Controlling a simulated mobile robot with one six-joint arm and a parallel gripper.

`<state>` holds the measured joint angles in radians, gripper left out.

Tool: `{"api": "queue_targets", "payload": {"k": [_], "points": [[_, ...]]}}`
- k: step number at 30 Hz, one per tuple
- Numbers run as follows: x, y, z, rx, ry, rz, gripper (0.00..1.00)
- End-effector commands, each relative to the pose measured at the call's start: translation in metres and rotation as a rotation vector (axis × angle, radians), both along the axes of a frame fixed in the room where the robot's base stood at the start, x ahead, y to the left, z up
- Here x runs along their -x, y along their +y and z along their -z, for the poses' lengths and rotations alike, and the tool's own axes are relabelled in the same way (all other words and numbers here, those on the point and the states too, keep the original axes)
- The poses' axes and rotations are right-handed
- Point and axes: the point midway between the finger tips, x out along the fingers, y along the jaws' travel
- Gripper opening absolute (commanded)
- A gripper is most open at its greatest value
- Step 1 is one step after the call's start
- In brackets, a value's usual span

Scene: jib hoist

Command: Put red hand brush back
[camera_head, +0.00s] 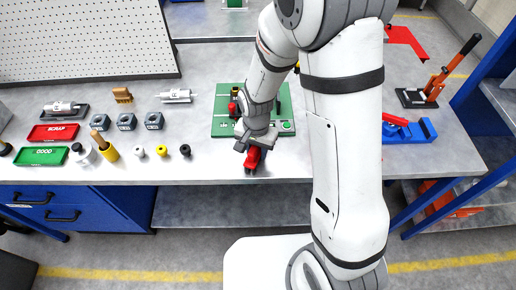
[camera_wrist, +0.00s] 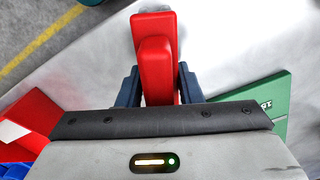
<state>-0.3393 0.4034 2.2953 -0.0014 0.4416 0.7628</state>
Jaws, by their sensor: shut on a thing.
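The red hand brush (camera_head: 252,160) is held in my gripper (camera_head: 254,147) near the front edge of the bench, in front of the green board. In the wrist view the red brush (camera_wrist: 155,60) stands between the two dark blue fingers of my gripper (camera_wrist: 159,86), which are shut on it. Its far end reaches past the fingertips toward the top of the picture. The bristles are not clearly visible, and I cannot tell whether the brush touches the bench.
The green board (camera_head: 225,129) carries several parts behind my gripper. Left are a red SCRAP tray (camera_head: 53,133), a green GOOD tray (camera_head: 41,156) and several small parts. A blue and red vise-like tool (camera_head: 408,131) is right of my arm. The grey bench (camera_head: 215,170) is bare left of the brush.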

Motion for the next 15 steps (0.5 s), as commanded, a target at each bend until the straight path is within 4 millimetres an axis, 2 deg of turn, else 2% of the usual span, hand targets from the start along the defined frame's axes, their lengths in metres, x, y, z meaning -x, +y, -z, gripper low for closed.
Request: {"api": "queue_targets", "payload": {"k": [7, 8, 15], "points": [[-0.0001, -0.0003, 0.0046, 0.000, 0.000, 0.001, 0.10], [-0.0001, -0.0004, 0.0029, 0.000, 0.000, 0.001, 0.35], [-0.0001, -0.0006, 0.0024, 0.000, 0.000, 0.001, 0.54]]}}
